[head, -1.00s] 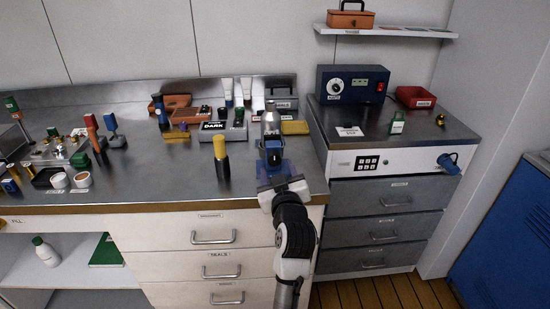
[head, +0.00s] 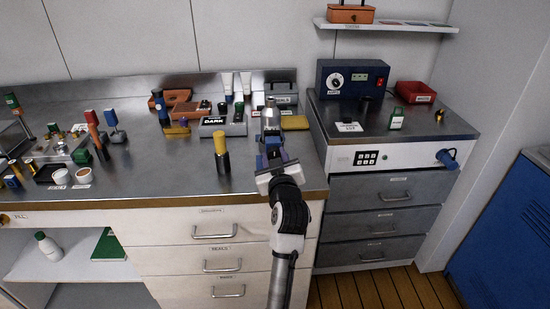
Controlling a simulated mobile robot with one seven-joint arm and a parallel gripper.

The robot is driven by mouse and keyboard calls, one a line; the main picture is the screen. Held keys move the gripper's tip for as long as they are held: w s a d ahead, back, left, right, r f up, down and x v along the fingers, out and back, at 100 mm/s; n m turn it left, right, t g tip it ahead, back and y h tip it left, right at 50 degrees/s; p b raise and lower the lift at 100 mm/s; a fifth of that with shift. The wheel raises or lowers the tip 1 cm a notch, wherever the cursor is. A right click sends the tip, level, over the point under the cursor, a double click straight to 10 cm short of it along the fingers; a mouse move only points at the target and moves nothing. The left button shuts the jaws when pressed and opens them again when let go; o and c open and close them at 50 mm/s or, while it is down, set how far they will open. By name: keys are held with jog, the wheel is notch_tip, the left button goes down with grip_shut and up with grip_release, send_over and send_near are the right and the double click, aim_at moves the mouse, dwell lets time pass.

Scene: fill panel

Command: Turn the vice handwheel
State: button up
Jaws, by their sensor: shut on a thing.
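My gripper (head: 271,159) is at the front right edge of the steel bench (head: 170,181), reaching away from me. It is shut on a part of the small blue vice (head: 271,141), which appears to be its handwheel. The hand and fingers cover most of the wheel, so its rim and angle cannot be made out. A silver bottle-shaped piece (head: 270,115) stands upright just behind the vice.
A yellow-topped dark cylinder (head: 221,152) stands left of my gripper. A drawer cabinet (head: 390,190) with a blue instrument (head: 352,80) stands to the right. The bench middle is clear.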

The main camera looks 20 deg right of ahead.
jog(key=shift+m, duration=0.3)
jog(key=m, duration=0.3)
jog(key=shift+m, duration=0.3)
jog(key=m+p, duration=0.1)
jog(key=m, duration=0.2)
jog(key=shift+m+t, duration=0.3)
jog(key=shift+m, duration=0.1)
jog(key=m+p, duration=0.1)
jog(key=m, duration=0.3)
jog(key=shift+m+h, duration=0.4)
jog(key=shift+f+m+p, duration=0.1)
jog(key=shift+m+p, duration=0.6)
jog(key=shift+m, duration=1)
jog(key=o, duration=1)
jog(key=shift+c, duration=0.2)
jog(key=shift+s, duration=0.1)
